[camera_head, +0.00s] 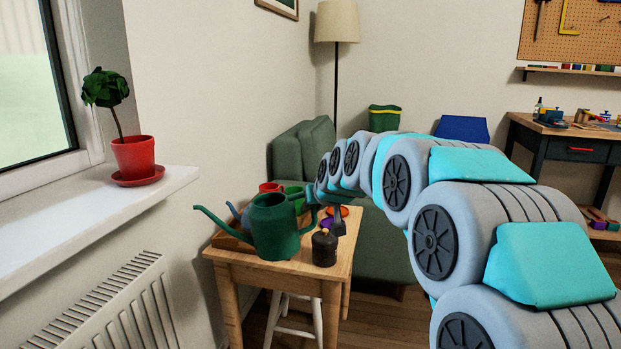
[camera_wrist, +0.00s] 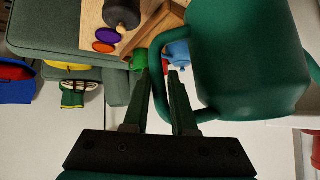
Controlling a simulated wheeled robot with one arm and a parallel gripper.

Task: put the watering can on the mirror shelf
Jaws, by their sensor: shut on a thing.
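The dark green watering can (camera_head: 275,227) is at the small wooden table, upright, its long spout to the left. I cannot tell whether its base touches the tabletop. In the wrist view the can (camera_wrist: 245,60) fills the upper right. My gripper (camera_head: 312,193) reaches the can from the right, at its handle. In the wrist view my gripper (camera_wrist: 160,78) has its two fingers on either side of the can's handle, shut on it. I see no shelf with a mirror in either view.
A potted plant (camera_head: 133,158) stands on the windowsill at left. A green armchair (camera_head: 303,148) is behind; a workbench (camera_head: 565,140) is at right.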

